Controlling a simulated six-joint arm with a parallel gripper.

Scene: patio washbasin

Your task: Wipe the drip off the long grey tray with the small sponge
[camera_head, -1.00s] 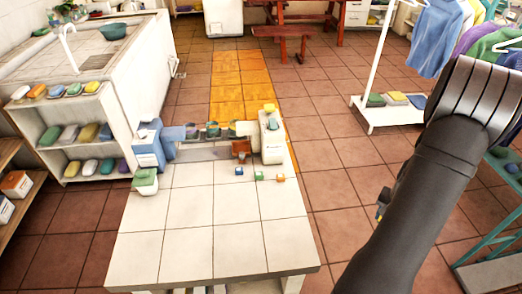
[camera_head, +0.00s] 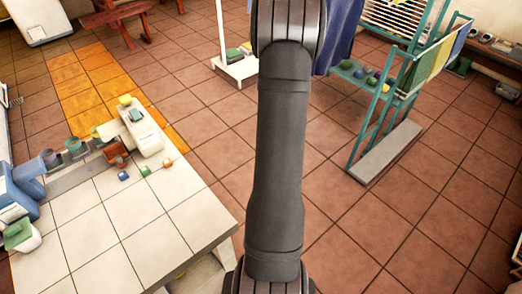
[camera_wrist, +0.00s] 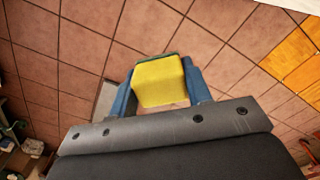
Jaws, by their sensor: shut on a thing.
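My gripper (camera_wrist: 158,72) shows in the wrist view with its two blue fingers shut on a small yellow sponge (camera_wrist: 160,84) with a green edge. The sponge is held over the tiled floor, apart from any surface. In the head view the gripper itself is out of sight; only my dark arm shows. The long grey tray (camera_head: 75,180) lies at the far side of the white tiled table, at the left of the head view. It runs between a blue container and a white one, partly behind other items. I cannot make out a drip on it.
The white tiled table (camera_head: 115,225) is mostly bare in front. Several small blocks (camera_head: 145,170) lie near the white container (camera_head: 148,138). The blue container (camera_head: 18,188) stands at the left. A teal rack (camera_head: 385,110) stands right of my arm, with open floor between.

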